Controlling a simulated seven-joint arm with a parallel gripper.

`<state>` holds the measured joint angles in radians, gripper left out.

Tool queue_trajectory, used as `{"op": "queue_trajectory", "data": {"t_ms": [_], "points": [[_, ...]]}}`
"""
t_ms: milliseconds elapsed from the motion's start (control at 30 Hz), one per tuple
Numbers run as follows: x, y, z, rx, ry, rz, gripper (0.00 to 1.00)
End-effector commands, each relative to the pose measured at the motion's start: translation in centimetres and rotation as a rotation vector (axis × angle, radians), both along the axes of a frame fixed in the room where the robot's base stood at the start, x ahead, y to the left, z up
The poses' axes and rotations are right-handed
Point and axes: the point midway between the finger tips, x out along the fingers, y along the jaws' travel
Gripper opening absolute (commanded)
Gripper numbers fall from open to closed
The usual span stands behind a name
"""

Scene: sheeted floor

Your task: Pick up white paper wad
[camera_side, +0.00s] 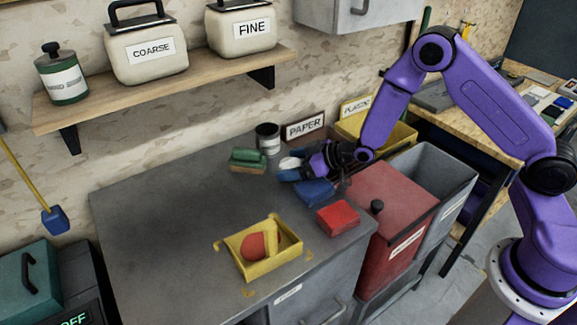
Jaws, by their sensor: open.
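The white paper wad (289,163) appears as a small pale shape on the grey bench top, near the back right. My gripper (300,171) is open and reaches in from the right, low over the bench, with its fingers right beside the wad. The fingers and the wad overlap in this view, so I cannot tell whether they touch or whether the wad lies between them. Part of the wad may be hidden behind the gripper.
A blue block (315,193) and a red block (338,217) lie close by my gripper. A yellow tray (243,271) sits in front. Red (392,255) and grey (447,215) bins stand right.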

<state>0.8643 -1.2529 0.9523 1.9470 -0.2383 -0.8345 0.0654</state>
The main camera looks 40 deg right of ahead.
Motion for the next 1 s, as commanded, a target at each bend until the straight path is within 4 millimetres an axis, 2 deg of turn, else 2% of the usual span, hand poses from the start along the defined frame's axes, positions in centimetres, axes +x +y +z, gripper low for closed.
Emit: {"op": "queue_trajectory", "data": {"t_ms": [167,233,367,767,1000], "points": [[0.0,0.0,0.0,0.0,0.0,0.0,0.9],[0.0,0.0,0.0,0.0,0.0,0.0,0.74],[0.0,0.0,0.0,0.0,0.0,0.0,0.32],[0.0,0.0,0.1,0.001,-0.001,0.0,0.3],[0.0,0.0,1.4,0.001,-0.003,0.0,0.3]]}}
